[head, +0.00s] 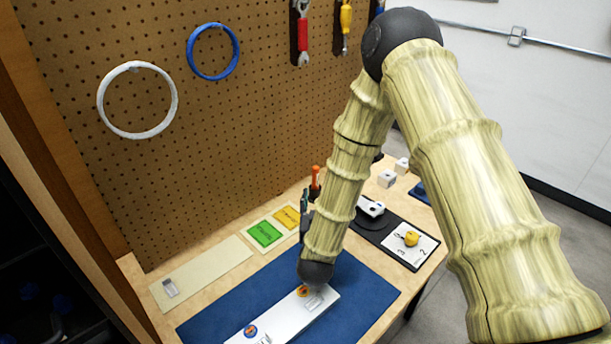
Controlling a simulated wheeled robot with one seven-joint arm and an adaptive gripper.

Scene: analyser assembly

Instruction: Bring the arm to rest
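My arm (352,160) reaches down from the upper right over the workbench, bent at a dark elbow joint. Its dark lower end (315,271) is just above or beside the far end of a white plate (278,318). My gripper's fingers cannot be made out; the arm's end hides them, so whether they hold anything is unclear. The white plate lies on a blue mat (225,316). It bears an orange round part (303,290) at its far end, a blue and orange round part (250,330) nearer, and small pale blocks.
A beige strip with a small grey part (170,288) lies at left. Green (264,234) and yellow (287,216) cards lie behind the mat. A dark tray (375,222) and a numbered white card with a yellow part (411,239) stand right. A pegboard (140,190) rises behind.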

